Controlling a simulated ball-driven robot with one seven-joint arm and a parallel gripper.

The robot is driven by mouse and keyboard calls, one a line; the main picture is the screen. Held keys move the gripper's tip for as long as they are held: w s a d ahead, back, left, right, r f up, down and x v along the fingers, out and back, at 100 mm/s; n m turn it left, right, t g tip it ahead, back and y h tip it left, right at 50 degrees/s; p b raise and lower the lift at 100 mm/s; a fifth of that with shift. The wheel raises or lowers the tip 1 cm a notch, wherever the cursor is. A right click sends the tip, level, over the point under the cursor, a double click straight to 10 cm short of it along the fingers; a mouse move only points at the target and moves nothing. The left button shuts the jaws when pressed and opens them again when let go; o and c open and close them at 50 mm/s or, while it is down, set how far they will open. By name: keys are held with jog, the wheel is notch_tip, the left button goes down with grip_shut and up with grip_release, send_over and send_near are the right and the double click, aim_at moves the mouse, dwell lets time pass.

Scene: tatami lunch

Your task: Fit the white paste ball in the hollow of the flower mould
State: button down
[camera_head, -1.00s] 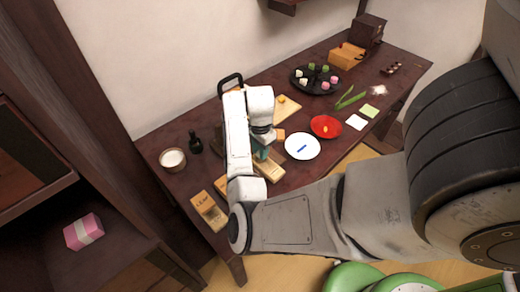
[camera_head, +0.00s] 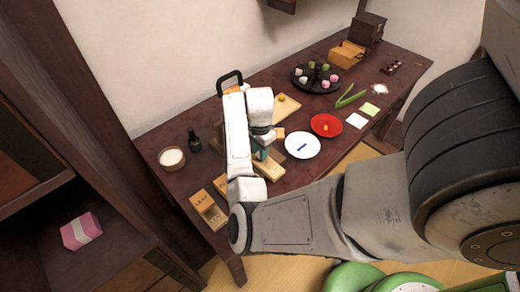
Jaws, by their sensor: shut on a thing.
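My gripper (camera_head: 261,154) is over the wooden moulds at the front left of the table, pointing down. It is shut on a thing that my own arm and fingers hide. The white paste ball cannot be made out. A wooden mould block (camera_head: 269,168) lies right under or beside the gripper. Another block (camera_head: 223,184) is partly behind my arm. A third block (camera_head: 208,210), with lettering that seems to read LEAF, is at the front left edge. I cannot tell which block is the flower mould, and its hollow is not visible.
A white plate (camera_head: 302,145) with a blue stick and a red dish (camera_head: 326,125) stand right of the gripper. A dark bottle (camera_head: 195,142) and a white-topped bowl (camera_head: 172,158) stand left. A black tray (camera_head: 316,79) of coloured sweets is farther back.

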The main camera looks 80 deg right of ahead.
jog(key=shift+f, duration=0.3)
dwell(0.4)
jog(key=c, duration=0.8)
grip_release()
jog(key=shift+r, duration=0.1)
jog(key=shift+r+p, duration=3.4)
jog(key=shift+p, duration=0.1)
